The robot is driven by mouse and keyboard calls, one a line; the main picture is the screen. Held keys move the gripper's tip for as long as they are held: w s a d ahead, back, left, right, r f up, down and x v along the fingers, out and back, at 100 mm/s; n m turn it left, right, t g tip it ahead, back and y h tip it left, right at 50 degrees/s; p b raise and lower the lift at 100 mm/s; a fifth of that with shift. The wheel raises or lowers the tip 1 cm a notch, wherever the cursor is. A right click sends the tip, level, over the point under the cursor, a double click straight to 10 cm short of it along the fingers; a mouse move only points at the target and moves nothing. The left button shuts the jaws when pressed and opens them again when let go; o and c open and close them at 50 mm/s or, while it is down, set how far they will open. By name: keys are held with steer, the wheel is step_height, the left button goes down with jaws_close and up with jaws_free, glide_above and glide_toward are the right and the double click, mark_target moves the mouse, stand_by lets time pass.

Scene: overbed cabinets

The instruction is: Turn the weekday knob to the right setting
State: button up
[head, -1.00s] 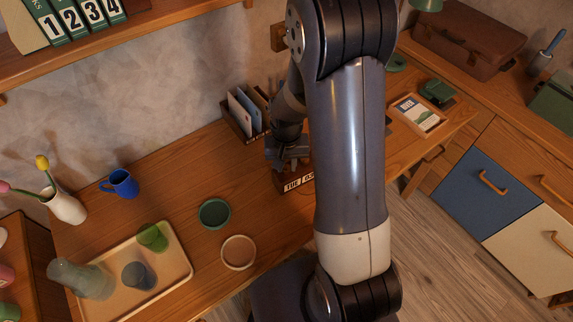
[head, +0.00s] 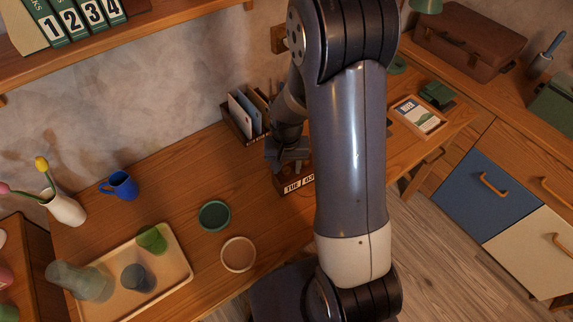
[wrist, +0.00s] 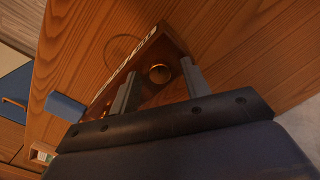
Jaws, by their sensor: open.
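The wooden desk calendar (head: 298,184) stands on the desk below my gripper in the head view. Its front shows a TUE card, with a number card beside it partly hidden by my arm. In the wrist view the calendar (wrist: 128,66) is seen from above, with a round brass-coloured knob (wrist: 160,73) on it. My gripper (wrist: 159,66) is open, with one finger on either side of the knob in that view. I cannot tell whether the fingers reach down to the knob's height. In the head view my gripper (head: 288,152) hides the knob.
A letter holder (head: 245,118) stands behind the calendar near the wall. A green round dish (head: 214,215), a pale round dish (head: 238,254), a blue mug (head: 121,185) and a tray (head: 178,272) with cups lie to the left. The desk between them and the calendar is clear.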

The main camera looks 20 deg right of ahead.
mark_target(287, 170)
step_height(287, 170, up, 11)
stand_by(0.7)
steer(key=shift+f, duration=0.25)
step_height(287, 170, down, 11)
steer(key=shift+r, duration=0.2)
stand_by(0.5)
